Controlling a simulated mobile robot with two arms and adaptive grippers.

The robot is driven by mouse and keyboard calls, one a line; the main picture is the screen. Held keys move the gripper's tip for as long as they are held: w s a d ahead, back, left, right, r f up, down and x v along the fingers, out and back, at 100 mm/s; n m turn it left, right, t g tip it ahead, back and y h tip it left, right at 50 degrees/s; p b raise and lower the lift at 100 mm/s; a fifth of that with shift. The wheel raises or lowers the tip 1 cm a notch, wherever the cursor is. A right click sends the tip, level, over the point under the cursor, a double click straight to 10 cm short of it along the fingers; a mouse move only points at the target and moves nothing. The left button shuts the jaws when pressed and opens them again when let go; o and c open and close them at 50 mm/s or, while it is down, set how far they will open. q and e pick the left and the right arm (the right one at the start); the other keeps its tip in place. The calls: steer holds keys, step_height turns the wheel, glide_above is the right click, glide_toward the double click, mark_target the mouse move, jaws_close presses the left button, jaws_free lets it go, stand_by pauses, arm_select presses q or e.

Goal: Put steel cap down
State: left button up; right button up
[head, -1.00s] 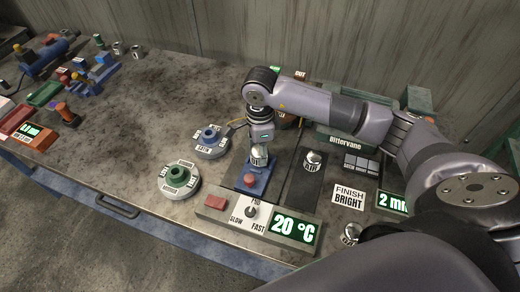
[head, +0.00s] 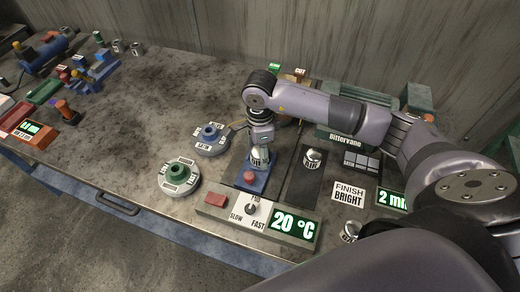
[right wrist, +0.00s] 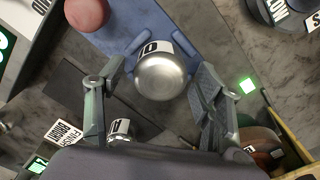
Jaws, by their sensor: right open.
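A shiny steel cap (head: 259,156) with a white label sits at the blue fixture (head: 262,187) with a red button. In the right wrist view the cap (right wrist: 160,76) is close up over the blue surface. My right gripper (head: 260,145) is directly above the fixture, its fingers open on either side of the cap. In the right wrist view the right gripper (right wrist: 162,50) shows gaps along the finger links; fingertip contact is hard to judge. The cap's underside is hidden. My left gripper is out of view.
A similar cap (head: 312,158) stands on a dark mat to the right, and another (head: 350,231) sits near my arm. A control panel (head: 262,221) lies in front; green (head: 178,175) and blue (head: 210,137) round dials are left. The table's left middle is clear.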

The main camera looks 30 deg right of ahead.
steer(key=shift+r, duration=0.4)
step_height(320, 180, up, 12)
steer(key=b, duration=0.3)
steer(key=shift+f, duration=0.25)
steer(key=shift+f, duration=0.1)
